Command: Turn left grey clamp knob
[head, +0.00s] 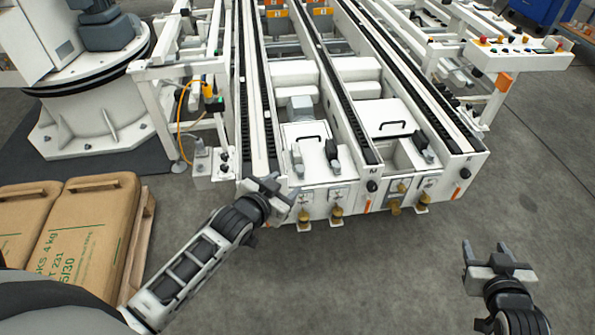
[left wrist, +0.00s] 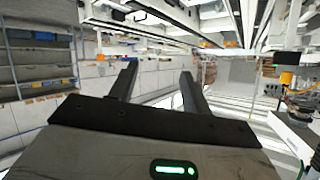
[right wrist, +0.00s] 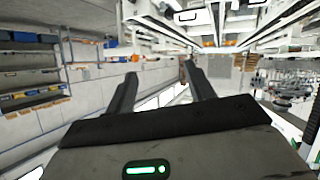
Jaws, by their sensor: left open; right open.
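My left gripper (head: 272,186) is open and empty, in front of the near left corner of the white conveyor frame (head: 318,199). It hides part of that corner; I cannot tell whether it touches. Its two dark fingers also show apart in the left wrist view (left wrist: 158,72). Dark round knobs sit on the conveyor's front end, one at the middle rail (head: 372,186) and one at the right rail (head: 465,173). I cannot make out which part is the left grey clamp knob. My right gripper (head: 493,258) is open and empty above bare floor, away from the conveyor.
Brown sacks (head: 80,235) lie on a wooden pallet (head: 140,245) at the left. A white robot base (head: 95,110) stands behind them. A control panel (head: 515,55) with buttons is at the right. The floor (head: 390,275) before the conveyor is clear.

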